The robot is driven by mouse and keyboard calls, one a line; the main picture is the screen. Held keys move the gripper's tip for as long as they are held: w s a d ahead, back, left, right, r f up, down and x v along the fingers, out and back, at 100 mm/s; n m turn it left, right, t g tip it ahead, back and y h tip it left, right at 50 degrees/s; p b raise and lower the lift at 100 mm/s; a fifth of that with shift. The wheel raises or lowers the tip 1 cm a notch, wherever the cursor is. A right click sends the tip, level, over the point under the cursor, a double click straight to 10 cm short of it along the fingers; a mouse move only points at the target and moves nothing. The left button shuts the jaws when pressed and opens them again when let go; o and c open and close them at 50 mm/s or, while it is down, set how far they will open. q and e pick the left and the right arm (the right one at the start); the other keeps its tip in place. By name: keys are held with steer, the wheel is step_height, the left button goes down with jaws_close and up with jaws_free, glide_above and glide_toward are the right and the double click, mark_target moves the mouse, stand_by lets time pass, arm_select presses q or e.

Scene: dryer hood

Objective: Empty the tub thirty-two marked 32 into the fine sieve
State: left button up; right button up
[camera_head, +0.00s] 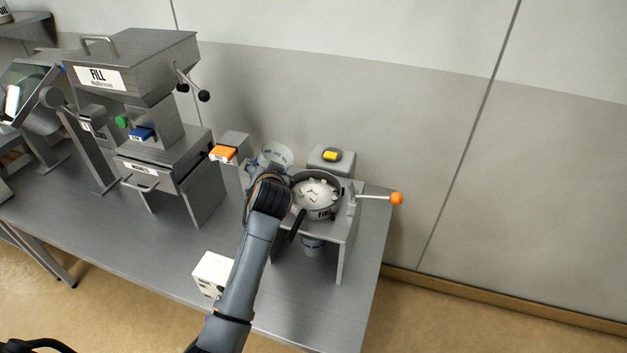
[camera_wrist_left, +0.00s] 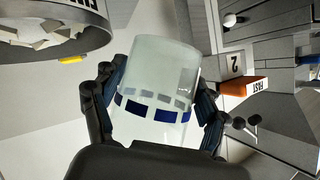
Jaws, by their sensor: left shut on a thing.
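The fine sieve (camera_head: 318,214) is a round dark-rimmed pan with a dark handle, its label partly readable, on a grey stand. White powder and pale lumps lie in it. It also shows in the left wrist view (camera_wrist_left: 85,38), at the upper left. My left gripper (camera_wrist_left: 155,110) is shut on a translucent tub (camera_wrist_left: 165,55) with a band of blue squares. In the head view the tub (camera_head: 275,154) is just behind and left of the sieve, beyond my left gripper (camera_head: 273,172). No number is readable on the tub, and its contents are unclear. My right gripper is out of view.
An orange-knobbed lever (camera_head: 396,198) sticks out right of the sieve. A grey box with a yellow button (camera_head: 331,155) stands behind it. A container (camera_head: 312,246) is under the stand. A white box (camera_head: 211,272) stands near the front edge. The FILL machine (camera_head: 130,68) is at left.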

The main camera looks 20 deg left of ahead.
arm_select(q)
steer(key=a+f+n+h+p, duration=0.1)
steer(key=a+n+h+p, duration=0.1)
steer(key=shift+s+f+n+t, duration=0.2)
steer(key=shift+f+n+t, duration=0.1)
steer(key=shift+f, duration=0.1)
steer(key=shift+a+f+n+h, duration=0.2)
steer(key=shift+f+n+h, duration=0.1)
steer(key=shift+h, duration=0.2)
steer(key=shift+p, duration=0.3)
steer(key=shift+s+f, duration=0.1)
